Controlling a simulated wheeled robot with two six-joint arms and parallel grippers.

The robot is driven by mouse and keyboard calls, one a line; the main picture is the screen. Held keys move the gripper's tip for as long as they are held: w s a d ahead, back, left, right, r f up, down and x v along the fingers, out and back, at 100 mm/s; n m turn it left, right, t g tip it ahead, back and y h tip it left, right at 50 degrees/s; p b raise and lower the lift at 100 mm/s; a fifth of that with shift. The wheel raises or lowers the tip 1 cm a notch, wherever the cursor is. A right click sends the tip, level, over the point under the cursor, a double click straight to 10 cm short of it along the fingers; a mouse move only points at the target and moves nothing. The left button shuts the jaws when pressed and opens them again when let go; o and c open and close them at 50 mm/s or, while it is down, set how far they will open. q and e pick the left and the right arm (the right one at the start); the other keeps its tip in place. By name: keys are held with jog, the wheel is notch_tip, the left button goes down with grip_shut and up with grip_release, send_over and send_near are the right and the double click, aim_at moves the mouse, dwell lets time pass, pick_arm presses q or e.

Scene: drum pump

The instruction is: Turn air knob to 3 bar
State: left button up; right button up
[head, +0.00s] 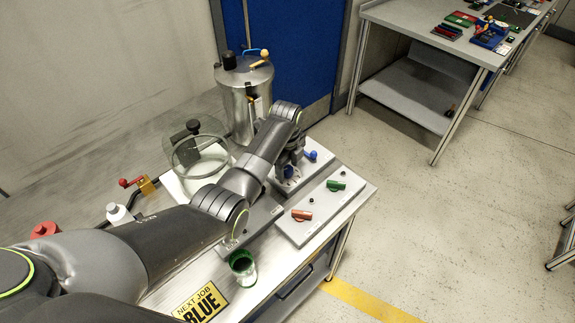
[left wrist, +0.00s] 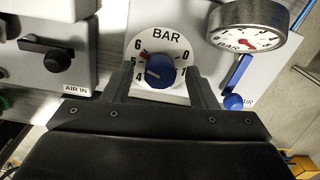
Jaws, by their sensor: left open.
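The blue air knob (left wrist: 160,72) sits at the centre of a white round BAR dial (left wrist: 176,45) in the left wrist view. The numbers 0, 1, 4, 5 and 6 show. My left gripper (left wrist: 164,84) is open, with one finger on each side of the knob and visible gaps between. In the head view my left gripper (head: 289,162) is over the panel and hides most of the dial. My right gripper is not in view.
A round gauge (left wrist: 248,26) with a red needle and a blue-handled valve (left wrist: 236,84) are right of the dial. A black handle (left wrist: 46,53) labelled AIR IN is at left. A steel drum (head: 238,108) stands behind my arm.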

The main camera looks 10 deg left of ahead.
pick_arm(q)
jog(key=c, duration=1)
jog(key=shift+o, duration=0.2)
